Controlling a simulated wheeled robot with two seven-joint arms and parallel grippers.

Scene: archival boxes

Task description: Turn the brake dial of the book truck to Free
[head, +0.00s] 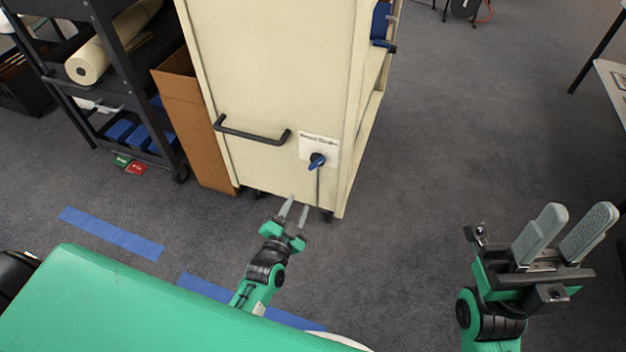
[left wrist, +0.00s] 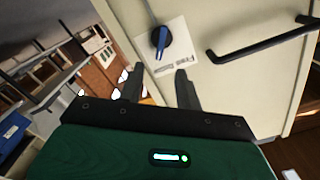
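The cream book truck (head: 275,80) stands ahead of me. Its blue brake dial (head: 317,160) sits on a white label plate (head: 330,148) low on the near end panel, right of the handle. In the left wrist view the dial (left wrist: 160,40) is just beyond the fingertips; the plate's printing is too small to read fully. My left gripper (head: 295,207) is open and empty, below and left of the dial, apart from it. Its fingers also show in the left wrist view (left wrist: 158,82). My right gripper (head: 571,230) is open and empty at the right, far from the truck.
A black bar handle (head: 252,134) juts from the truck's end panel, left of the dial. A dark cart (head: 110,90) with rolls and a brown board (head: 195,125) stand at the left. Blue tape strips (head: 110,233) mark the carpet. The floor right of the truck is clear.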

